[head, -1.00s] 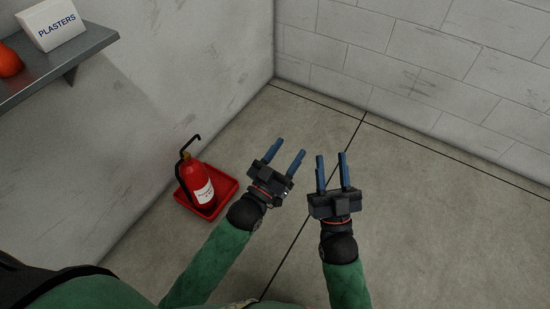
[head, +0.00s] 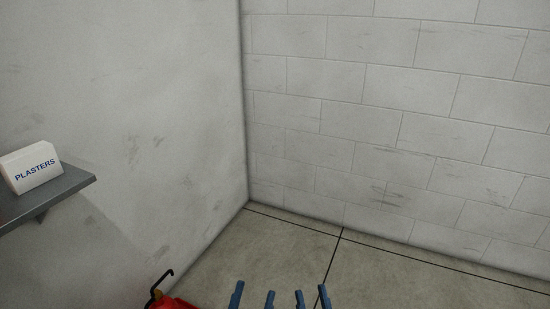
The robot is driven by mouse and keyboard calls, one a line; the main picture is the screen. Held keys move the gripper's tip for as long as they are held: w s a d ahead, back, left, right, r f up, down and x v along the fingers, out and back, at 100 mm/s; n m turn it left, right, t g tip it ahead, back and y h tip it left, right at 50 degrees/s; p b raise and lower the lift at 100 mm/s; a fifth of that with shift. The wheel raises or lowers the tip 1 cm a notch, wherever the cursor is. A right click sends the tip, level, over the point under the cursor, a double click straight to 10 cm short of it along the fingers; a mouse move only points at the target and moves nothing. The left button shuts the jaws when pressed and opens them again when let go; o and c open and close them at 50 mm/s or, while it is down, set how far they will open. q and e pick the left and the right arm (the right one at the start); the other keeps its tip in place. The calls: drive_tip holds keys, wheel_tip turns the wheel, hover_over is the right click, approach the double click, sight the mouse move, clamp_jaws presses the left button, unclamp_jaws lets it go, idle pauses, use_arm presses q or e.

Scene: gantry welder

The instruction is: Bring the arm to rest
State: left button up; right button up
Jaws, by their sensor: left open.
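Only the blue fingertips of my grippers show, at the bottom edge of the head view. My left gripper (head: 253,296) has its two fingers apart, with nothing seen between them. My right gripper (head: 311,297) is just to its right, its fingers also apart and nothing seen between them. The palms, wrists and arms are below the frame. Bare floor lies behind the fingertips.
A red fire extinguisher (head: 172,304) with a black hooked handle shows partly at the bottom, left of my grippers. A grey shelf (head: 70,186) on the left wall holds a white PLASTERS box (head: 33,168). A block wall (head: 400,130) closes the back.

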use_arm(q)
drive_tip(key=s+a+f+g+y+p, duration=0.3)
drive_tip(key=a+f+g+y+p, duration=0.15)
drive_tip(key=g+p, duration=1.15)
use_arm(e)
drive_tip(key=s+d+f+g+h, duration=0.3)
drive_tip(key=d+f+g+h, duration=0.15)
drive_tip(key=g, duration=1.05)
use_arm(q)
drive_tip(key=s+a+g+y+p, duration=0.1)
drive_tip(key=s+a+g+p, duration=0.2)
drive_tip(key=s, duration=0.9)
drive_tip(key=g+p, duration=0.3)
drive_tip(key=p, duration=0.1)
drive_tip(key=shift+s+a+r+g, duration=0.2)
drive_tip(key=shift+s+r+g, duration=0.15)
drive_tip(key=shift+g, duration=0.05)
use_arm(e)
drive_tip(key=s+d+g+h, duration=0.1)
drive_tip(key=s+d+g, duration=0.2)
drive_tip(key=s+g, duration=0.4)
drive_tip(key=s, duration=0.5)
drive_tip(key=shift+s+d+r+g, duration=0.2)
drive_tip(key=shift+s+r+g, duration=0.2)
